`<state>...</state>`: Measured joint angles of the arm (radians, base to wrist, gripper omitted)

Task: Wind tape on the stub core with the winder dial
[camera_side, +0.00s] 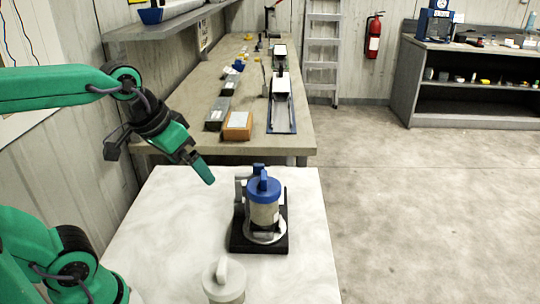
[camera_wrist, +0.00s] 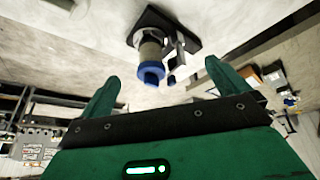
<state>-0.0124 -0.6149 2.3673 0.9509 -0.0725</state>
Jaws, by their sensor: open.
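A beige cylinder (camera_side: 264,212) stands upright on a round grey plate on a black base (camera_side: 245,241) on the white table. A blue cap with a raised grip (camera_side: 263,187) sits on top; it looks like the winder dial. A grey post stands just behind it at left. In the wrist view the blue cap (camera_wrist: 151,73) and cylinder (camera_wrist: 150,50) show beyond my fingers. My gripper (camera_side: 206,178) is open and empty, up and left of the cap, apart from it. Its spread fingers show in the wrist view (camera_wrist: 163,82). Any tape on the cylinder cannot be made out.
A pale cylinder with a handle on top (camera_side: 224,283) stands at the table's front, cut off by the picture edge. The white table (camera_side: 165,218) is clear left of the black base. Behind it, a long bench (camera_side: 255,85) holds boxes and trays.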

